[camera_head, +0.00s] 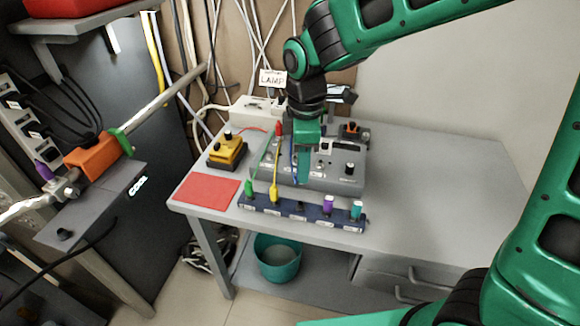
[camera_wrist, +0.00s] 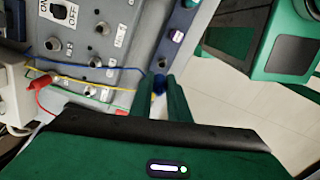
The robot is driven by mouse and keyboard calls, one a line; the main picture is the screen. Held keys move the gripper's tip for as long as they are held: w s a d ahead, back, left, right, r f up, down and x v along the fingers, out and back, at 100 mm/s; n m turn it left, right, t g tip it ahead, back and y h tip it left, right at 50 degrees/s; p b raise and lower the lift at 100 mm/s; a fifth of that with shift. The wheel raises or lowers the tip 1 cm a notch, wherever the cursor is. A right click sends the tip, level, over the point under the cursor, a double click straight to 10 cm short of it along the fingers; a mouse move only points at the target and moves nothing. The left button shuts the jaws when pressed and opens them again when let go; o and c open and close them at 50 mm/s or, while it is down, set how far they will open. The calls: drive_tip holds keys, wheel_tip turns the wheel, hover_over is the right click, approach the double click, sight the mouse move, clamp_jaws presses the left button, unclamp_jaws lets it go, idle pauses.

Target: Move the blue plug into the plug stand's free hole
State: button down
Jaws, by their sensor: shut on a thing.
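The plug stand (camera_head: 313,214) is a dark blue strip along the table's front edge. It holds a green plug (camera_head: 249,188), a yellow plug (camera_head: 274,194), a purple plug (camera_head: 328,204) and a teal plug (camera_head: 356,210). Its free hole (camera_head: 300,207) lies between yellow and purple. My gripper (camera_head: 303,182) points down just behind the stand's middle. In the wrist view my gripper (camera_wrist: 160,92) is shut on the blue plug (camera_wrist: 158,84), close to the stand (camera_wrist: 182,22). The fingers hide most of the plug; whether its tip touches the stand cannot be told.
A grey device with knobs and sockets (camera_head: 345,184) stands directly behind the stand. Blue, yellow, green and red cables cross it. A yellow box (camera_head: 228,152) and a red mat (camera_head: 206,190) lie left. The table (camera_head: 425,190) is clear on the right.

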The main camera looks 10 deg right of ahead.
drive_tip(key=shift+s+d+f, duration=0.1)
drive_tip(key=shift+s+f, duration=0.1)
drive_tip(key=shift+f, duration=2.7)
drive_tip(key=shift+f, duration=1.4)
drive_tip(key=c, duration=1.6)
unclamp_jaws()
wheel_tip(320, 180, up, 11)
drive_tip(key=shift+f, duration=0.15)
